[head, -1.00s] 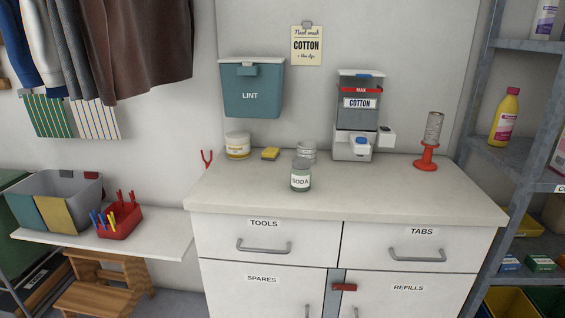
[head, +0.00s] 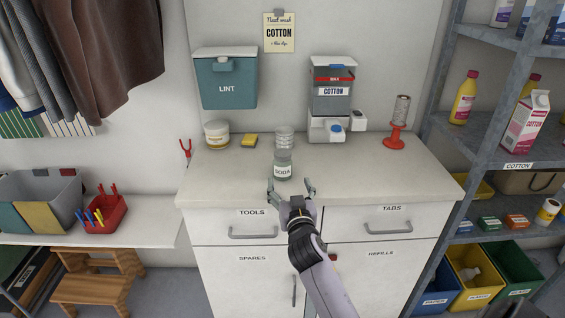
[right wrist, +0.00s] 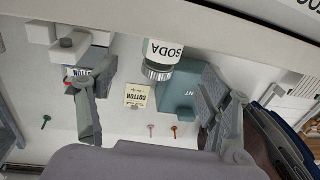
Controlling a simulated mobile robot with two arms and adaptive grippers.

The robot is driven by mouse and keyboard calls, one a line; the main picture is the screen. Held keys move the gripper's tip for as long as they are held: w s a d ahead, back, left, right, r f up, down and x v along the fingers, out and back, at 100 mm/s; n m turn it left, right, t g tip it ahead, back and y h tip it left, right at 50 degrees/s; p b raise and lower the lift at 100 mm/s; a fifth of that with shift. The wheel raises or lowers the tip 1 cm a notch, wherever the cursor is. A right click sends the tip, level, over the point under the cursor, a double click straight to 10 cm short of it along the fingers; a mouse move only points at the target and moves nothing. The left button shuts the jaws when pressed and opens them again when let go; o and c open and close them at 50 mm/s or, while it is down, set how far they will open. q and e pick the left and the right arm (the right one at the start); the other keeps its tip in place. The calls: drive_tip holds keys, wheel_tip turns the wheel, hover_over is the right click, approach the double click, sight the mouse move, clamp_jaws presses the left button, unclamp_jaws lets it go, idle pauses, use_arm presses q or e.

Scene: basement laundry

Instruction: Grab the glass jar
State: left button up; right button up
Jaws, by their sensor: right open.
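A glass jar with a white SODA label (head: 283,171) and a metal lid stands upright on the white counter (head: 230,177), near its front edge. It also shows upside down in the right wrist view (right wrist: 164,50), between the two fingers in the picture. My right gripper (head: 291,188) is open and empty, just in front of the jar, with its fingers spread toward it. In the right wrist view the fingers (right wrist: 150,95) stand apart with nothing between them in contact. My left gripper is not in view.
A clear ribbed container (head: 284,136) stands right behind the jar. The COTTON dispenser (head: 331,103) and a red stand (head: 395,138) are to the right. The counter's front right is clear.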

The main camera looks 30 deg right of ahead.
sight(284, 170)
drive_tip(key=x, duration=0.5)
drive_tip(key=shift+a+p+x, duration=0.2)
drive_tip(key=shift+p+x, duration=0.2)
drive_tip(key=shift+x, duration=2.25)
drive_tip(key=shift+w, duration=0.1)
drive_tip(key=shift+r, duration=0.1)
drive_tip(key=shift+c, duration=0.2)
drive_tip(key=c, duration=1.3)
